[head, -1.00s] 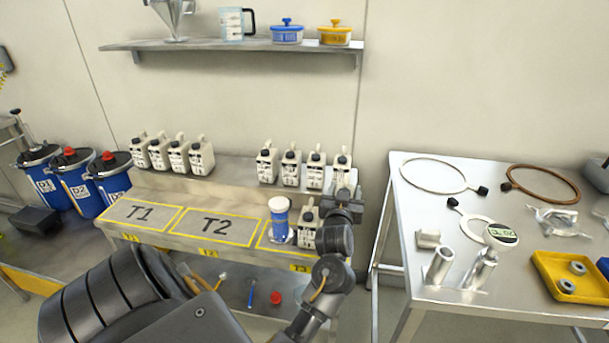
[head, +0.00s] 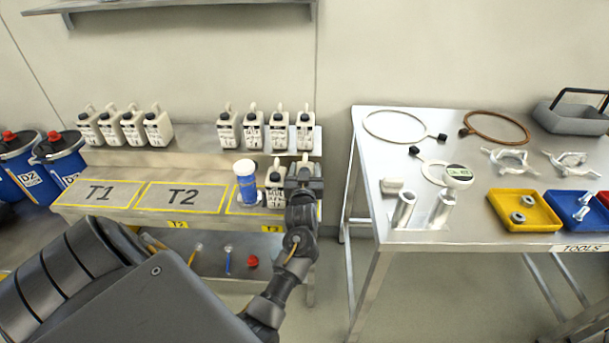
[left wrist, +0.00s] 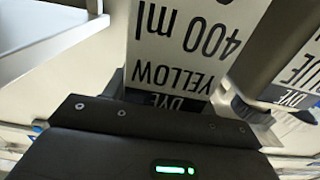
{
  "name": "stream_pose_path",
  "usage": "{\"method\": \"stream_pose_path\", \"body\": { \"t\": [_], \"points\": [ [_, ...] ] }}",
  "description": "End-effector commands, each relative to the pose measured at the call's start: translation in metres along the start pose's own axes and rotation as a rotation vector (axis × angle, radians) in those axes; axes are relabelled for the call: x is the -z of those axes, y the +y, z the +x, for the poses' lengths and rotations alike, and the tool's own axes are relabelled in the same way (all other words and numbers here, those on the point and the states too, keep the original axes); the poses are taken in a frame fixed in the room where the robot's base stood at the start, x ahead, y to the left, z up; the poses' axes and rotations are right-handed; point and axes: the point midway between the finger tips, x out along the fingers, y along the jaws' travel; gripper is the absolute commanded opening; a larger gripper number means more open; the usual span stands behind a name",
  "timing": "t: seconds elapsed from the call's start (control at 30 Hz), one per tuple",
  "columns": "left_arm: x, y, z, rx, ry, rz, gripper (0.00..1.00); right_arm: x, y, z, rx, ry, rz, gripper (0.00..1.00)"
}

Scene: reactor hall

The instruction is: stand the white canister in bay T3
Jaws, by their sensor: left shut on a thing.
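My left gripper (head: 303,180) is at the right end of the bench, over the right part of bay T3 (head: 240,208). It is shut on a white canister, labelled yellow dye, 400 ml, in the left wrist view (left wrist: 185,45). In the head view my gripper mostly hides this canister; whether its base touches the bench cannot be told. Another white canister (head: 275,186) with a black cap stands just left of the gripper. A blue can with a white lid (head: 246,186) stands left of that. My right gripper is not in view.
Two rows of white canisters stand on the raised step behind, a left row (head: 132,126) and a right row (head: 253,130). Bays T1 (head: 80,193) and T2 (head: 158,203) are empty. A tool table (head: 370,180) stands to the right, across a gap.

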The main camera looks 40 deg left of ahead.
Motion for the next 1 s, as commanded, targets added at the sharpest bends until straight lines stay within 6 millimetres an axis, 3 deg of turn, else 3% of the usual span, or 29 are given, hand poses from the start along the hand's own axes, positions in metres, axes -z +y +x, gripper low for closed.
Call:
{"method": "stream_pose_path", "body": {
  "t": [0.17, 0.57, 0.6, 0.73, 1.0],
  "points": [
    [-0.018, 0.000, 0.000, 0.000, 0.003, 0.000, 0.02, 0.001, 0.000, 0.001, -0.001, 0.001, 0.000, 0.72],
    [-0.023, 0.000, 0.000, 0.000, 0.004, -0.001, 0.02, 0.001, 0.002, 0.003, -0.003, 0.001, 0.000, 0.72],
    [-0.023, 0.000, 0.000, 0.000, 0.001, -0.001, 0.60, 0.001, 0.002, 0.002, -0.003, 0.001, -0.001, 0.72],
    [-0.023, 0.000, 0.000, 0.000, 0.001, -0.001, 0.77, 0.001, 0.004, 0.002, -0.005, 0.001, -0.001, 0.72],
    [-0.022, 0.000, 0.000, 0.000, 0.001, -0.001, 0.78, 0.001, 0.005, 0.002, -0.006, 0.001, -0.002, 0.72]
  ]
}}
